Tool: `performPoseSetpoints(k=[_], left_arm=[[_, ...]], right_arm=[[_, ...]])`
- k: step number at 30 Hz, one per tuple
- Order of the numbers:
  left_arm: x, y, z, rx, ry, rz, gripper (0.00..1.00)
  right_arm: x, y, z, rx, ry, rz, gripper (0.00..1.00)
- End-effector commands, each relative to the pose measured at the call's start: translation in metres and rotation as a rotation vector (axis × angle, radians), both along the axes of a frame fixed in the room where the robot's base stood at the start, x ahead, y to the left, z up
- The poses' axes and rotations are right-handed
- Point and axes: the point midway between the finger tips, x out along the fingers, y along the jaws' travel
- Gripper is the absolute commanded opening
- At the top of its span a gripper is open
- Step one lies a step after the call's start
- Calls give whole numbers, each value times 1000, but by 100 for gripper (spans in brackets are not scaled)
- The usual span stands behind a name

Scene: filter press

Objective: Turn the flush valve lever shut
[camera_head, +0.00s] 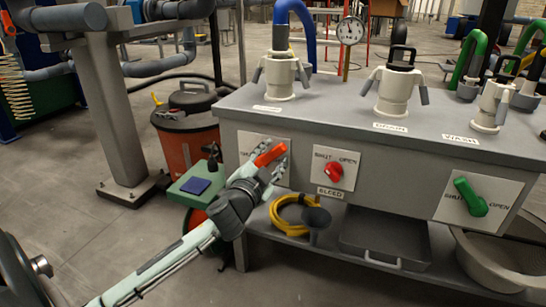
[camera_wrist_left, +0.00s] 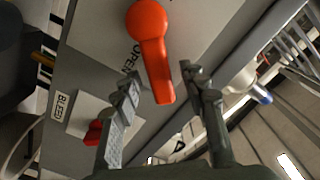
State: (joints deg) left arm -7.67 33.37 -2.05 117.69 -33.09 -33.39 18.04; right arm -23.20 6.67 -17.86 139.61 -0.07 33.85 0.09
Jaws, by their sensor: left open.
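An orange-red lever (camera_head: 270,153) is on the left plate of the grey bench front, its arm slanting down-left in the head view. I take it for the flush valve lever, but its name label is not readable. In the left wrist view the lever (camera_wrist_left: 157,60) shows a round hub at the top and an arm reaching down, beside the word OPEN. My left gripper (camera_head: 267,172) is open at this lever, and in the wrist view its fingers (camera_wrist_left: 160,85) stand either side of the lever's end, with visible gaps. My right gripper is not in view.
A red knob (camera_head: 334,171) marked BLEED and a green lever (camera_head: 470,197) are on plates further right. White valve fittings (camera_head: 282,75) stand on the bench top. A yellow hose (camera_head: 290,214) and grey tray (camera_head: 384,240) lie below. An orange bin (camera_head: 186,140) stands at left.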

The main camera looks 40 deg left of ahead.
Motion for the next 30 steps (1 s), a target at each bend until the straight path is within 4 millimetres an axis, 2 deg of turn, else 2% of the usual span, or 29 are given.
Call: performPoseSetpoints(k=[6,7,17,30], left_arm=[[1,0,0,0,1,1,43],[1,0,0,0,1,1,41],[0,0,0,0,0,0,0],[0,0,1,-12,-1,0,0]], right_arm=[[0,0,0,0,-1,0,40],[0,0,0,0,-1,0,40],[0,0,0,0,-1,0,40],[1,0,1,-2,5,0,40]])
